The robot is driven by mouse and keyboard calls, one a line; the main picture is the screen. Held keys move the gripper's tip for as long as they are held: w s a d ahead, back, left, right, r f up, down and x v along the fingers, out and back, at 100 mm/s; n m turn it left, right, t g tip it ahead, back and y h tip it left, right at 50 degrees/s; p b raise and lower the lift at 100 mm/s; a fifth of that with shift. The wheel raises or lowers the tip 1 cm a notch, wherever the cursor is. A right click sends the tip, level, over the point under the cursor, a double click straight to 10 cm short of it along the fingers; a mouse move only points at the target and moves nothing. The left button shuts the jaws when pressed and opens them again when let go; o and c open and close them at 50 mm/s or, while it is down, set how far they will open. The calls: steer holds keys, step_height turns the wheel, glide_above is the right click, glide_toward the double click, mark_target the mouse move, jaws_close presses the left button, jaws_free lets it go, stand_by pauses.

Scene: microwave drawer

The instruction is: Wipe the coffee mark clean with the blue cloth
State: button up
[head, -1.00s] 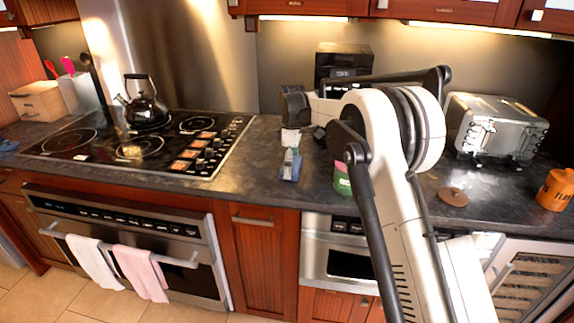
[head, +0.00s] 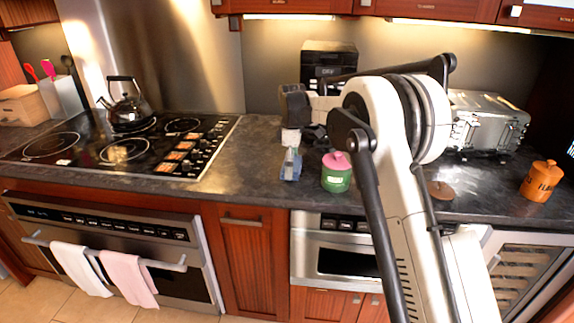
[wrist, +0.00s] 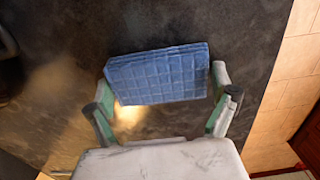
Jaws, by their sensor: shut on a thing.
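The blue cloth (wrist: 160,75) is a folded, quilted block between the two fingers of my gripper (wrist: 163,88) in the wrist view. The gripper is shut on it. In the head view the cloth (head: 291,165) is at or just above the dark counter, left of the green canister, below my gripper (head: 291,148). I cannot tell if it touches the counter. No coffee mark can be clearly made out; the cloth or my arm may hide it.
A green canister with a pink lid (head: 336,172) stands close right of the cloth. A brown disc (head: 441,190), orange canister (head: 541,181) and toaster (head: 486,122) are farther right. The stove (head: 125,148) with a kettle (head: 127,108) is left. The counter's front edge is near.

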mark_target(269, 169)
steer(key=shift+s+d, duration=0.2)
steer(key=shift+d, duration=0.95)
steer(key=shift+w+a, duration=0.25)
steer(key=shift+a, duration=1.45)
steer(key=shift+w+a, duration=0.25)
steer(key=shift+a, duration=1.5)
steer(key=shift+w+a, duration=0.25)
steer(key=shift+a, duration=1.45)
steer(key=shift+d, duration=0.1)
steer(key=shift+s+d+b, duration=0.25)
steer(key=shift+d+b, duration=0.05)
steer(key=shift+d, duration=1.4)
steer(key=shift+s+d+b, duration=0.3)
steer(key=shift+d, duration=1.4)
steer(key=shift+s+d+b, duration=0.25)
steer(key=shift+d+b, duration=0.05)
steer(key=shift+d, duration=1.4)
steer(key=shift+w+a+p, duration=0.1)
steer(key=shift+w+a, duration=0.1)
steer(key=shift+a, duration=1.2)
steer(key=shift+w+a+p, duration=0.1)
steer(key=shift+w+a, duration=0.15)
steer(key=shift+a, duration=1.2)
steer(key=shift+w+a+p, duration=0.1)
steer(key=shift+w+a, duration=0.1)
steer(key=shift+a, duration=1.2)
